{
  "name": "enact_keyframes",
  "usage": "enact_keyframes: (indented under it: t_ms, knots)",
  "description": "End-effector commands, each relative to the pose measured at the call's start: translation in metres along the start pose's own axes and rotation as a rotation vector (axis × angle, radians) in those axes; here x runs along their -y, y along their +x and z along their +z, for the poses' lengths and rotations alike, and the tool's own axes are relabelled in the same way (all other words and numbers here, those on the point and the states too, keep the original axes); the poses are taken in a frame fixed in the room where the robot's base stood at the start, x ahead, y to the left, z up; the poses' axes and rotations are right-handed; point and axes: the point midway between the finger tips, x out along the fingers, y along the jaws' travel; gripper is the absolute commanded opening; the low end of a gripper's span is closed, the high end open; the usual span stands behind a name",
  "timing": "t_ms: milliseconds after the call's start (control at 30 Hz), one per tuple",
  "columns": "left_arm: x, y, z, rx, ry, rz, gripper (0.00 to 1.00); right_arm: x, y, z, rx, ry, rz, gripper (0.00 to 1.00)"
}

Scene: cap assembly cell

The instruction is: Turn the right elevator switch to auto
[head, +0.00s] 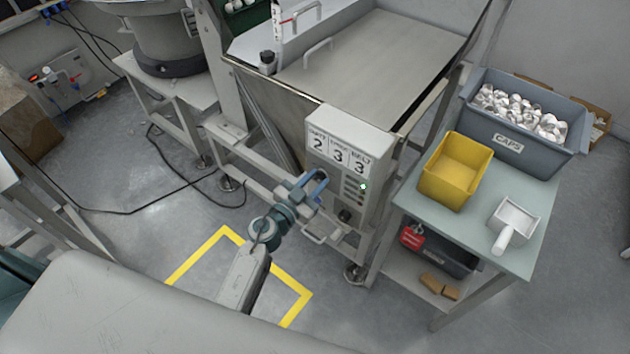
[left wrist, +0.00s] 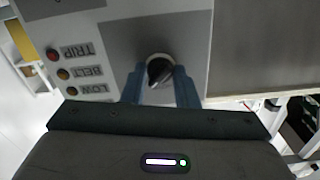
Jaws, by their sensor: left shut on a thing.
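A grey control box (head: 350,150) hangs on the front of the metal hopper. In the left wrist view a round black switch knob (left wrist: 159,68) with a pale pointer mark sits on a dark grey plate, between the two blue fingers of my left gripper (left wrist: 160,92). My left gripper also shows in the head view (head: 320,185), at the left part of the box front, shut on the knob, which it hides there. The position labels around the knob are not readable. My right gripper is not in view.
Another black knob (head: 345,215) is low on the box, below a column of lights with a green one lit (head: 363,186). A side table (head: 490,270) at the right bears a yellow bin (head: 455,172), a white scoop (head: 513,222) and a grey caps crate (head: 520,150).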

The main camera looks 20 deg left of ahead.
Motion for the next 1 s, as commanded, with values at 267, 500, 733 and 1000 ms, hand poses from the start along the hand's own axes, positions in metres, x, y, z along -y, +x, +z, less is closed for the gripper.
enact_keyframes:
  t_ms: [267,500,733,1000]
  knots:
    - [0.001,0.0,-0.004,0.002,-0.067,0.001,0.04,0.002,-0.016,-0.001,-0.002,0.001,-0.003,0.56]
    - [0.001,0.0,-0.006,0.004,-0.234,-0.001,0.04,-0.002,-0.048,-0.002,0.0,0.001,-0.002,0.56]
    - [0.001,0.0,-0.007,0.004,-0.432,-0.001,0.04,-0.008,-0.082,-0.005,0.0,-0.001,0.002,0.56]
    - [0.001,0.0,-0.004,0.003,-0.627,-0.001,0.04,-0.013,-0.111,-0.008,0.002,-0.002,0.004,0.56]
